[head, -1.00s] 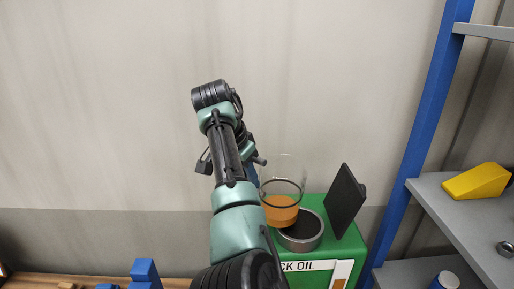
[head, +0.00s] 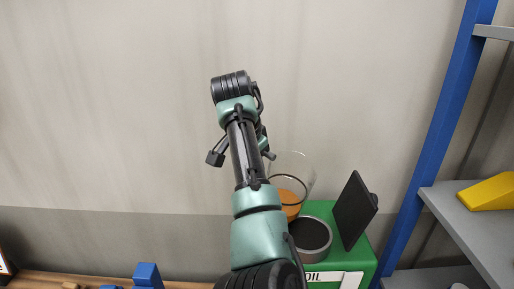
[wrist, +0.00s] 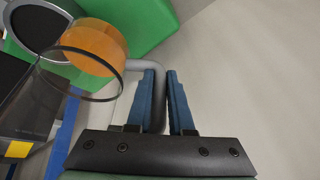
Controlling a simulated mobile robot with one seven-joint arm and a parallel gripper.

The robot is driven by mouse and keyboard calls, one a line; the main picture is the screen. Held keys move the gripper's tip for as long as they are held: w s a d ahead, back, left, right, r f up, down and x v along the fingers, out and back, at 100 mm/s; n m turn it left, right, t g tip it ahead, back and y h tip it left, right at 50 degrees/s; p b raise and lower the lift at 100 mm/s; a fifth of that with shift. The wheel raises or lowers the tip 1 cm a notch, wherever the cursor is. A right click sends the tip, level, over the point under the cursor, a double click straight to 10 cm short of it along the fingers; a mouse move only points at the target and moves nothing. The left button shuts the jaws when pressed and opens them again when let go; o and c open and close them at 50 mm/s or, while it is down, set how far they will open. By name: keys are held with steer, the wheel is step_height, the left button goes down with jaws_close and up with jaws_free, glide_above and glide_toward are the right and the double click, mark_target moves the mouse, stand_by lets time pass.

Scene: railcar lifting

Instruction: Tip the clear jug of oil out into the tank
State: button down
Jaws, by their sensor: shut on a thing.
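The clear jug (head: 296,167) with orange oil (head: 291,190) in it is held above the green tank (head: 347,262) and tilts a little. The tank's round, grey-rimmed filler opening (head: 327,245) is just below and to the right of the jug, and its black lid (head: 354,212) stands open. In the wrist view, the jug (wrist: 108,88) is at the left with its oil (wrist: 92,45) near the far end. My gripper (wrist: 161,76) has its blue fingers shut on the jug's grey handle. I cannot see any oil stream.
A blue-posted shelf (head: 432,140) stands at the right with a yellow wedge-shaped thing (head: 488,195) on it. A wooden bench top (head: 45,280) with blue blocks (head: 147,274) runs along the lower left. A plain wall (head: 110,110) is behind.

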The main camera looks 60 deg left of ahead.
steer(key=shift+s+r+y, duration=0.1)
steer(key=shift+r+y, duration=0.2)
steer(key=shift+r, duration=0.15)
steer(key=shift+a+r+y, duration=0.25)
steer(key=shift+r+y, duration=0.05)
steer(key=shift+r+m+g+y, duration=0.5)
steer(key=shift+r+y, duration=0.9)
steer(key=shift+r, duration=0.1)
steer(key=shift+d+r+g+y, duration=0.2)
steer(key=shift+r+g+y, duration=0.1)
steer(key=shift+r+y, duration=0.5)
steer(key=shift+d+r+m+y+b, duration=0.1)
steer(key=shift+m+y+b, duration=0.2)
steer(key=shift+y+b, duration=0.3)
steer(key=shift+w+d+r+m+g+y+b, duration=0.25)
steer(key=shift+d+y+b, duration=0.35)
steer(key=shift+b, duration=0.9)
steer(key=shift+w+d+r+m+g+y+b, duration=0.15)
steer(key=shift+d+r+y+b, duration=0.15)
steer(key=shift+y+b, duration=0.85)
